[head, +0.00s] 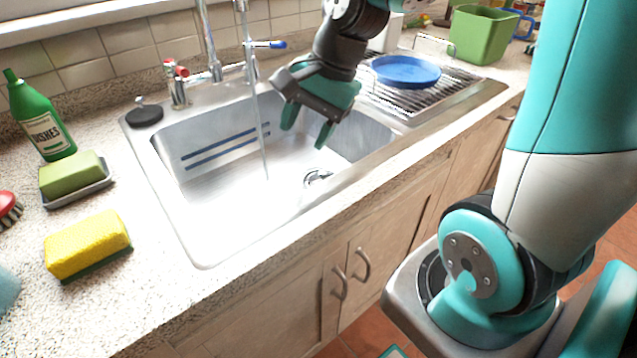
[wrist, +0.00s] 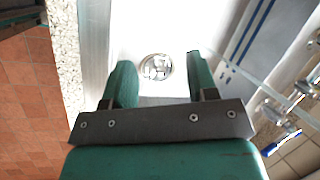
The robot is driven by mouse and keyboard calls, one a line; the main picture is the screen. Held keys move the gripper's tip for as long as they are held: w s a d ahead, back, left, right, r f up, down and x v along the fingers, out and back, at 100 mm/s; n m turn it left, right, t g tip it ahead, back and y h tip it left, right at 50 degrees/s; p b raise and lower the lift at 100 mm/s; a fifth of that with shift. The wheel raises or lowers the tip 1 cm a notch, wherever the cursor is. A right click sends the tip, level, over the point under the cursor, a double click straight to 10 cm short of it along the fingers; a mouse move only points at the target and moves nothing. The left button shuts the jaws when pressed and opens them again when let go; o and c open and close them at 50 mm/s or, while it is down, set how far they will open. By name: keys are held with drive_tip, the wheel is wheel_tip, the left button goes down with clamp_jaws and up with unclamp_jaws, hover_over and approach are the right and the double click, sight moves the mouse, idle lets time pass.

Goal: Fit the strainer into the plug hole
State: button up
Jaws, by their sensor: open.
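The plug hole (head: 317,178) is in the floor of the steel sink, toward its right front. A round, shiny metal fitting (wrist: 157,67) shows there in the wrist view, with bright and dark shapes inside it. It looks like the strainer in or on the hole, but I cannot tell whether it is seated. My gripper (head: 305,138) is open and empty above the sink, pointing down. In the wrist view its green fingertips (wrist: 158,75) stand apart on either side of the metal fitting, with the fitting between and beyond them.
A black round stopper (head: 145,115) lies at the sink's back left corner. The tap (head: 212,60) stands behind, with a thin stream falling into the sink (head: 225,205). A blue plate (head: 405,70) sits on the rack at right. A sponge (head: 88,245) and green bottle (head: 42,120) stand left.

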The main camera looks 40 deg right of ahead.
drive_tip(key=w+d+f+m, duration=0.3)
drive_tip(key=d+m, duration=0.6)
drive_tip(key=m+t, duration=0.1)
drive_tip(key=m, duration=0.5)
approach(324, 170)
drive_tip(key=shift+h, duration=0.4)
drive_tip(key=x, duration=0.1)
drive_tip(key=b+x, duration=0.1)
drive_tip(key=x, duration=0.2)
drive_tip(key=shift+s+a+f+b, duration=0.15)
drive_tip(key=shift+s+a+b, duration=0.05)
drive_tip(key=shift+s+b, duration=0.15)
drive_tip(key=shift+w+a+b+x, duration=0.15)
drive_tip(key=shift+b+x, duration=0.05)
drive_tip(key=shift+x, duration=1.3)
drive_tip(key=shift+w+a+b+x, duration=0.1)
drive_tip(key=shift+w+b+x, duration=0.1)
drive_tip(key=shift+x, duration=1.3)
drive_tip(key=shift+c, duration=0.5)
drive_tip(key=shift+r, duration=0.2)
clamp_jaws()
